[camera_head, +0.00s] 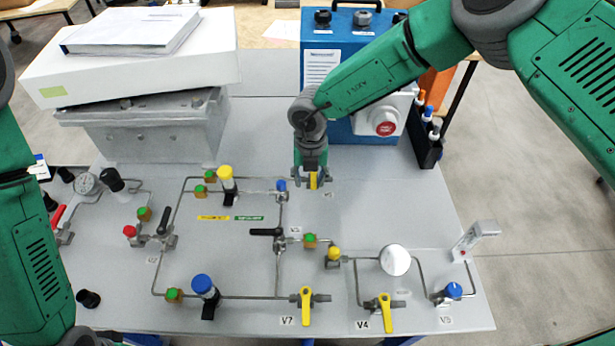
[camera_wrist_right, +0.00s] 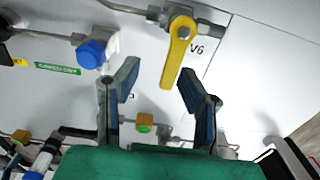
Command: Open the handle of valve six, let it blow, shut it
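Valve six has a yellow lever handle (camera_wrist_right: 177,52) beside its V6 label (camera_wrist_right: 198,49) in the right wrist view. The handle lies across the line of its pipe. In the head view the yellow handle (camera_head: 313,181) shows between the fingers of my right gripper (camera_head: 312,177), partly covered. My right gripper (camera_wrist_right: 158,80) is open, its blue-padded fingers apart. The handle's free end is near the right finger in the wrist view, and I see no grip on it. My left arm is at the left edge; its gripper is out of the picture.
Yellow handles of V7 (camera_head: 306,306) and V4 (camera_head: 386,313) stand at the panel's front. A blue knob (camera_wrist_right: 91,54) is near the gripper. A blue box (camera_head: 345,50) with a red button (camera_head: 385,123) stands behind. A grey case (camera_head: 150,135) is at back left.

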